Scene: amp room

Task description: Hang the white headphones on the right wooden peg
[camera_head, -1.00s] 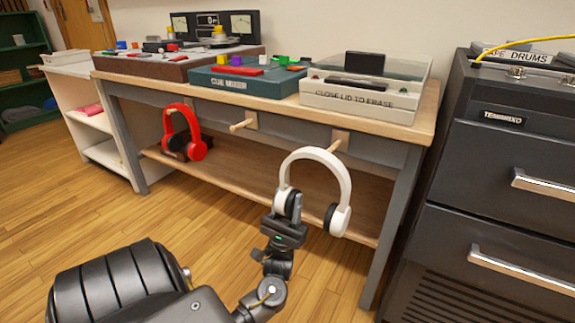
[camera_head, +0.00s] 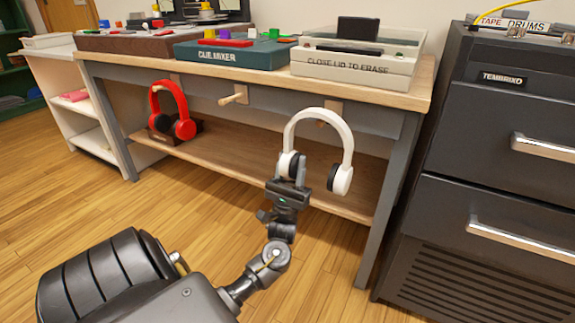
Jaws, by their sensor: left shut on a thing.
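The white headphones (camera_head: 347,142) are upright with the band on top, in front of the table's right part. My left gripper (camera_head: 289,172) is shut on their left ear cup, from below. The right wooden peg (camera_head: 322,124) is mostly hidden behind the band; a bit of its tip shows just under the band's top and its mounting block (camera_head: 334,105) shows above. I cannot tell whether the band touches the peg. My right gripper is not in view.
Another wooden peg (camera_head: 232,98) to the left is empty. Red headphones (camera_head: 183,112) hang further left. The lower shelf (camera_head: 235,165) is beneath. A black cabinet (camera_head: 489,140) stands close on the right. Devices, including the grey-white eraser box (camera_head: 350,72), cover the tabletop.

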